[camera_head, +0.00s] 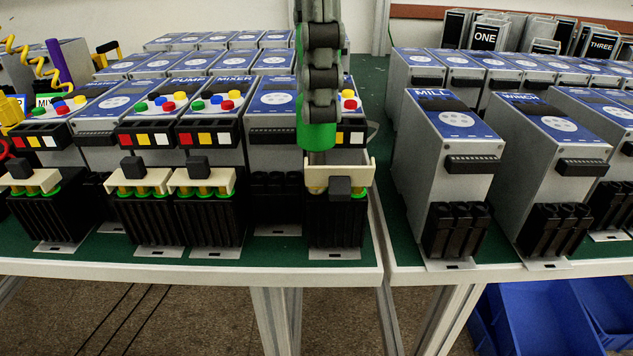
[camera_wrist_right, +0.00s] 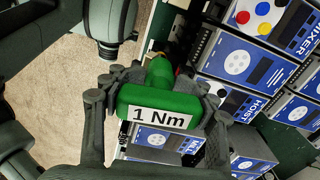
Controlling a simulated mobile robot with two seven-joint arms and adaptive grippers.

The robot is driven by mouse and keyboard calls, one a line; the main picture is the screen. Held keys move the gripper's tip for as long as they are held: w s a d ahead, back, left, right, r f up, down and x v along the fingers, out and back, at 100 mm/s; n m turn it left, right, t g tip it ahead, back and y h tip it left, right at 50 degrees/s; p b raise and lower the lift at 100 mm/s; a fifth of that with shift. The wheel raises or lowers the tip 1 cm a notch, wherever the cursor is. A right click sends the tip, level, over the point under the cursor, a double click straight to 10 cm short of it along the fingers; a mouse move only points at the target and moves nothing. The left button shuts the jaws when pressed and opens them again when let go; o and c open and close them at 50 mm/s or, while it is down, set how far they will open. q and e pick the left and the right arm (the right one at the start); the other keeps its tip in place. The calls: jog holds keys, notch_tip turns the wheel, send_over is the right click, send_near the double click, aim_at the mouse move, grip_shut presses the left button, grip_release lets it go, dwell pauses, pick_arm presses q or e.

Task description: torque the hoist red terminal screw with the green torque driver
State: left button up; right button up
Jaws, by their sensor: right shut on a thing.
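My right gripper (camera_head: 322,95) comes down from the top of the head view. It is shut on the green torque driver (camera_head: 317,137), which stands about upright. In the right wrist view the driver's green handle (camera_wrist_right: 160,105), labelled "1 Nm", sits between the fingers. The driver's lower end is over the left part of the front terminal block (camera_head: 336,222) of the unit behind it. The hoist label (camera_wrist_right: 258,105) shows in the wrist view. A beige bar with a black block (camera_head: 340,187) sits on the terminal block. The red screw and driver tip cannot be made out. My left gripper is not seen.
Similar units with beige bars, such as the mixer (camera_head: 207,205), stand to the left. The mill (camera_head: 448,150) and winch (camera_head: 550,160) units stand on the right table. A narrow gap separates the tables. Blue bins (camera_head: 545,315) are below right.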

jog(key=shift+f+m, duration=0.1)
jog(key=shift+m, duration=1)
jog(key=shift+m+b, duration=0.35)
jog(key=shift+m, duration=0.75)
jog(key=shift+m, duration=0.8)
jog(key=m+b, duration=0.1)
jog(key=m, duration=0.2)
jog(key=shift+w, duration=0.1)
